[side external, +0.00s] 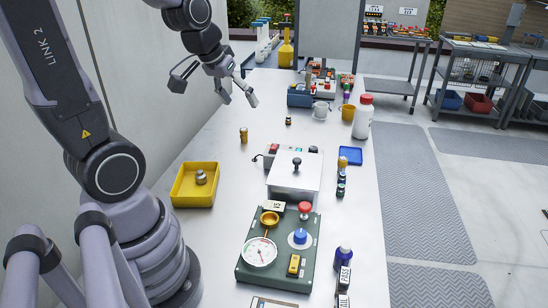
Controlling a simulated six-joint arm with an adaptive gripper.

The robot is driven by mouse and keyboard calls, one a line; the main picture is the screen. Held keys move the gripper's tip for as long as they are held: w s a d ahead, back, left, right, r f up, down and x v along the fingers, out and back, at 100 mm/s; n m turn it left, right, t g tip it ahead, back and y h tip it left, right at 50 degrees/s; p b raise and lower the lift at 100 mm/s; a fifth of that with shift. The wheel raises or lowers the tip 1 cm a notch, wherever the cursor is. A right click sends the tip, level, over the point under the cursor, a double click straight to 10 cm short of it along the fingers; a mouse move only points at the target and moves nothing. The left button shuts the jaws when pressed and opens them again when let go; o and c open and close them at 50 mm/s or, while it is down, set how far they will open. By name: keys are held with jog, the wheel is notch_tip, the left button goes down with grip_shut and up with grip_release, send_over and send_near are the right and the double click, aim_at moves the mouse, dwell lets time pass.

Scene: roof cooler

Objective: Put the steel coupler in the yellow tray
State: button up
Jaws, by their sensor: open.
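The yellow tray (183,203) lies on the white table near my arm's base, at the left edge of the table. A small grey metal piece that looks like the steel coupler (201,178) stands upright inside it, right of the tray's middle. My gripper (239,99) is open and empty, raised above the table well behind the tray. Nothing shows between its fingers, and it is apart from the coupler.
A small brass cylinder (243,135) stands behind the tray. A white box with a black knob (296,171) and a green panel with a gauge (260,251) stand to the right. A white bottle (362,117), cups and a blue tray (350,155) are farther right.

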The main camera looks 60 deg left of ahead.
jog(key=s+d+r+m, duration=0.5)
jog(key=s+d+r, duration=0.1)
jog(key=s, duration=0.5)
jog(key=shift+d+r+h, duration=0.4)
jog(key=shift+r, duration=0.5)
jog(key=shift+s, duration=0.1)
